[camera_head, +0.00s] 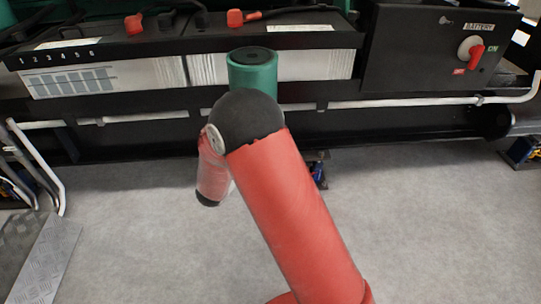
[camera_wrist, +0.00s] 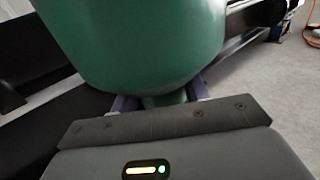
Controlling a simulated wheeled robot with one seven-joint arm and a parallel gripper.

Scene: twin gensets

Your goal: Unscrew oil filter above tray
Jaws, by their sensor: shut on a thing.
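The oil filter (camera_head: 252,72) is a green cylinder with a dark round top face and a small centre hole. In the head view it stands upright in front of the battery rack, and nothing is attached to its top. Its lower part is hidden by my arm. In the wrist view the green filter (camera_wrist: 140,40) fills the upper middle and narrows to a stub at the bottom. My gripper (camera_wrist: 160,99) is shut on this stub from below, one purple-grey finger on each side. In the head view my gripper is hidden behind my arm. No tray can be made out.
Batteries (camera_head: 110,77) sit behind a black rail. A battery switch box (camera_head: 430,50) with a red handle is at right. White pipes (camera_head: 410,102) run along the black base frame. A chequered metal plate (camera_head: 42,255) lies at lower left. Grey floor (camera_head: 430,220) is clear at right.

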